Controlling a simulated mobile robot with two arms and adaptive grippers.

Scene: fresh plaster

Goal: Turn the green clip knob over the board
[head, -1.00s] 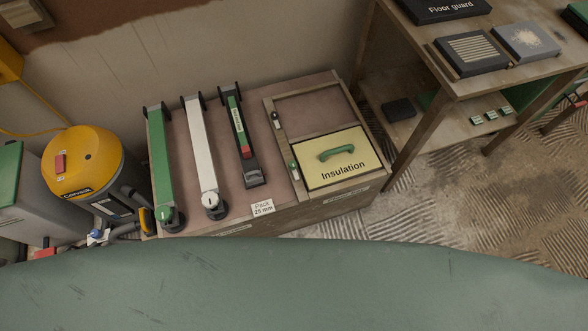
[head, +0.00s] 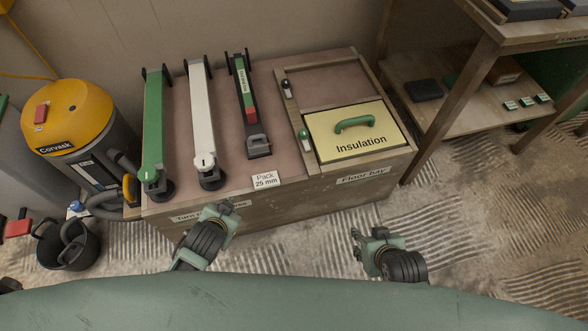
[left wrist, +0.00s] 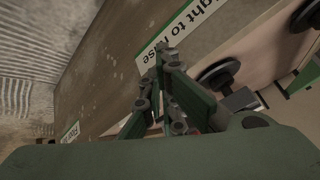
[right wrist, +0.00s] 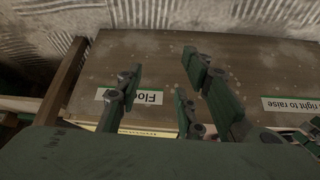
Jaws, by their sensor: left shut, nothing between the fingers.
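The green clip knob (head: 305,134) sits on the left rail of the wooden frame, beside the yellow board (head: 332,151) marked "Insulation". It appears to lie along the rail, though it is small. The board lies in the front bay and has a green handle (head: 355,123). My left gripper (head: 226,210) is shut and empty in front of the bench's front face; its fingers also show in the left wrist view (left wrist: 163,62). My right gripper (head: 364,238) is in front of the bench's right part. Its fingers stand apart and empty in the right wrist view (right wrist: 162,68).
A dark clip knob (head: 287,88) sits on the same rail, farther back. Green (head: 154,120), white (head: 203,115) and black clamp levers (head: 257,143) line the bench's left side. A yellow vacuum (head: 70,118) stands left; a shelf table (head: 455,105) stands right.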

